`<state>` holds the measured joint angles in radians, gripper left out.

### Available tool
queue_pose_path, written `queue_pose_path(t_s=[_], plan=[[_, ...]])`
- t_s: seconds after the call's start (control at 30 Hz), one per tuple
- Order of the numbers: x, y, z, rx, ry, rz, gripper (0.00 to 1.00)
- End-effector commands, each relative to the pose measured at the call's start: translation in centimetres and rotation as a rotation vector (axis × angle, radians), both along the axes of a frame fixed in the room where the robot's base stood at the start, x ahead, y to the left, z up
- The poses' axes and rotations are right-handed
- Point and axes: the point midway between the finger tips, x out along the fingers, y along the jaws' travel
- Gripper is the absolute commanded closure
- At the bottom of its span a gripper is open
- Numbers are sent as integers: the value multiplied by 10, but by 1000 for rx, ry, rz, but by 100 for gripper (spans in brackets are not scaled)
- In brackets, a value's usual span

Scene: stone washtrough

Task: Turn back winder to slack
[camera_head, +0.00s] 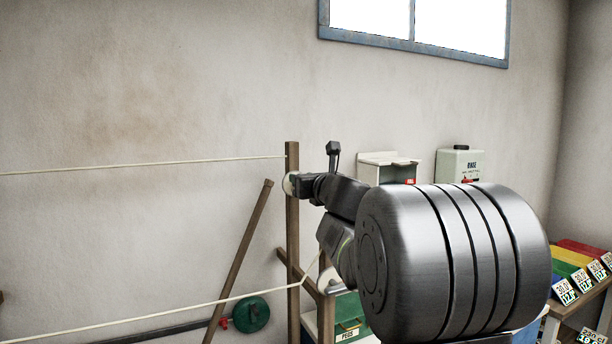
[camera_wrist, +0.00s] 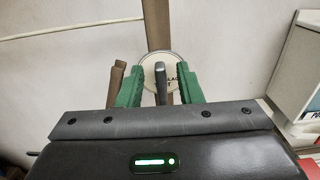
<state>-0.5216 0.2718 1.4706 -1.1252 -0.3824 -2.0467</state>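The winder's pale round plate (camera_wrist: 152,62) is on a brown wooden post (camera_wrist: 157,25) in the wrist view. Dark letters show on its right side, partly hidden by a finger. A grey upright handle (camera_wrist: 161,84) stands in front of the plate. My gripper (camera_wrist: 160,70) is open, with one green finger on each side of the handle and a gap showing on both sides. In the head view the plate's edge (camera_head: 288,185) shows at the post (camera_head: 293,240), with my gripper (camera_head: 299,187) up against it. My arm hides part of the area.
An upper cord (camera_head: 140,166) runs left from the post, and a lower cord (camera_head: 150,319) slopes below it. A wooden pole (camera_head: 238,262) leans left of the post. A white wall box (camera_head: 385,160) and a rinse container (camera_head: 458,164) are at right.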

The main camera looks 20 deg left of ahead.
Motion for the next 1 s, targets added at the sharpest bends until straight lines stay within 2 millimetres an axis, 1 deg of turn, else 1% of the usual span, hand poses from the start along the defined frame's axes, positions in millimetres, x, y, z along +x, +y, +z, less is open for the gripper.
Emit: queue_pose_path(t_s=[0.03,0.2,0.57,0.6,0.67,0.73,0.77,1.0], plan=[[5,6,0,0,1,1,67],[14,16,0,0,1,0,67],[17,20,0,0,0,-1,67],[17,19,0,0,0,-1,71],[17,19,0,0,0,-1,83],[17,19,0,0,0,-1,97],[17,19,0,0,0,-1,100],[17,19,0,5,6,-1,100]])
